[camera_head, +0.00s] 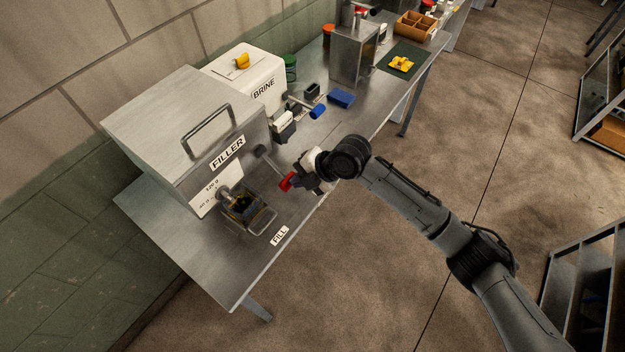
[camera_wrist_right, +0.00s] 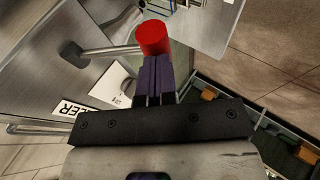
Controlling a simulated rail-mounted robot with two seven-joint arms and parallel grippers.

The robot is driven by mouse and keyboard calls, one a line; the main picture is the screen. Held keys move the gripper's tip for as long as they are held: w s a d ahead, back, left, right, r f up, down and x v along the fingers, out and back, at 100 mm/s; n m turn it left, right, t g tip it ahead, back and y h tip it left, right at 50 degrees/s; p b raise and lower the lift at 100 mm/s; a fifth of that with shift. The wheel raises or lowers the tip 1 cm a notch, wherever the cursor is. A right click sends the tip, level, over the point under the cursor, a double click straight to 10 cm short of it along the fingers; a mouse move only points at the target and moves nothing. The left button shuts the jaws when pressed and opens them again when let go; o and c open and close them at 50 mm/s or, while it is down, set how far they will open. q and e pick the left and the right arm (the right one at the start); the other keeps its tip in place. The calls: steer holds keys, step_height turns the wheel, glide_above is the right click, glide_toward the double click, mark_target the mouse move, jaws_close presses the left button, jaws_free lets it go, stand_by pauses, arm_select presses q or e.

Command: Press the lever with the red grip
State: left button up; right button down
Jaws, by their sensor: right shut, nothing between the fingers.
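The lever's red grip (camera_head: 287,182) stands out on a metal rod from the front of the steel box labelled FILLER (camera_head: 185,135). My right gripper (camera_head: 298,180) is at the red grip, its fingers shut and empty. In the right wrist view the red grip (camera_wrist_right: 153,37) is just beyond the shut fingertips (camera_wrist_right: 155,62); they look very close to it or touching, and I cannot tell which. The lever's rod (camera_wrist_right: 105,50) runs left from the grip to the box. My left gripper is not in view.
A metal basket (camera_head: 247,212) sits under the filler's spout near a FILL label (camera_head: 279,236). A white BRINE box (camera_head: 245,78) with a blue-gripped lever (camera_head: 317,111) stands behind. A blue block (camera_head: 341,98) lies on the table. The table's front corner is clear.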

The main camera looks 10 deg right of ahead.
steer(key=shift+f, duration=0.15)
stand_by(0.4)
steer(key=a+p+v, duration=0.1)
steer(key=v, duration=1.3)
steer(key=shift+s+r, duration=0.2)
steer(key=shift+s, duration=0.2)
